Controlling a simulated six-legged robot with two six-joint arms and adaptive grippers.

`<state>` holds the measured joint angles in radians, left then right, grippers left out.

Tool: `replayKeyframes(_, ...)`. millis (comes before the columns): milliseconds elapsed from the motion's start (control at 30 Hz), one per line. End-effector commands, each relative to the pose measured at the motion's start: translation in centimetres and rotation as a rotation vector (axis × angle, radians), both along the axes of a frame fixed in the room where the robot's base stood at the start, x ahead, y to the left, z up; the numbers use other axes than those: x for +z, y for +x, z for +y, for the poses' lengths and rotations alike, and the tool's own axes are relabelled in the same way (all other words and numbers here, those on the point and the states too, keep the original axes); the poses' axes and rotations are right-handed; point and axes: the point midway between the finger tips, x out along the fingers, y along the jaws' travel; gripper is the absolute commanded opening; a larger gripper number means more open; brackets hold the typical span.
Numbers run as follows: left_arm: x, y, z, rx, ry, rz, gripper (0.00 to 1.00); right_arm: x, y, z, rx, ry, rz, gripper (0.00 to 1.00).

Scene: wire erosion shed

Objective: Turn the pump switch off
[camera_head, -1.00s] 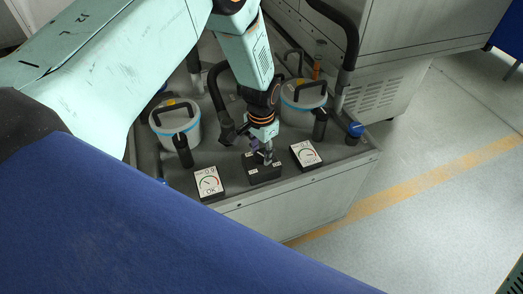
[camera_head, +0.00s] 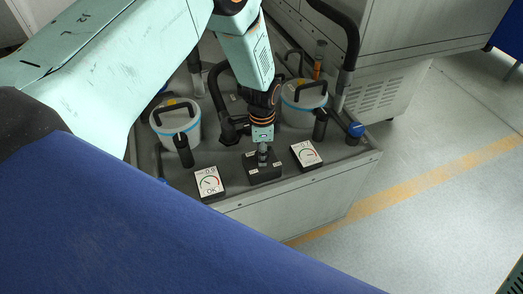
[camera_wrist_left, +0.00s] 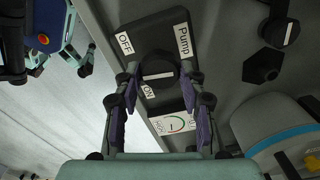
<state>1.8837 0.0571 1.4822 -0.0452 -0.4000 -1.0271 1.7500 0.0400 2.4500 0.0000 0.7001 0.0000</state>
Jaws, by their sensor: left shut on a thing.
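The pump switch is a dark box (camera_head: 265,174) with white labels, on the grey bench top in the head view. In the left wrist view its plate carries the labels OFF, Pump and ON, and its round black knob (camera_wrist_left: 157,69) has a white stripe lying roughly crosswise in the picture. My left gripper (camera_head: 263,152) points down onto the box. Its two fingers (camera_wrist_left: 158,78) are closed on opposite sides of the knob in the left wrist view. In the head view the gripper hides most of the knob. My right gripper is not in view.
A gauge reading 0.9 OK (camera_head: 209,182) stands left of the switch box, and another gauge (camera_head: 306,154) right of it. Two lidded pots (camera_head: 177,128) (camera_head: 301,112) with black handles stand behind. Black hoses and a blue-capped part (camera_head: 355,130) are nearby.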

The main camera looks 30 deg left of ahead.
Motion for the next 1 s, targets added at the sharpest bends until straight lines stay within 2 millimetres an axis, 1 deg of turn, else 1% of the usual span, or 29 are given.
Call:
replayKeyframes(200, -0.16, -0.12, -0.13, -0.175, 0.0, 0.001, 0.09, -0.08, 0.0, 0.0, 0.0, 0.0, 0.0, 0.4)
replayKeyframes(500, -0.17, -0.18, -0.15, -0.341, 0.0, 0.003, 0.09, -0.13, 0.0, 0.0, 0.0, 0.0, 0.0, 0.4)
replayKeyframes(700, -0.18, -0.22, -0.15, -0.394, 0.0, 0.003, 0.09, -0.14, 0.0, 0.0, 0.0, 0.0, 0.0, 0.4)
replayKeyframes(1000, -0.2, -0.27, -0.16, -0.412, -0.001, 0.005, 0.09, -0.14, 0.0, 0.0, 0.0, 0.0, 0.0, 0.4)
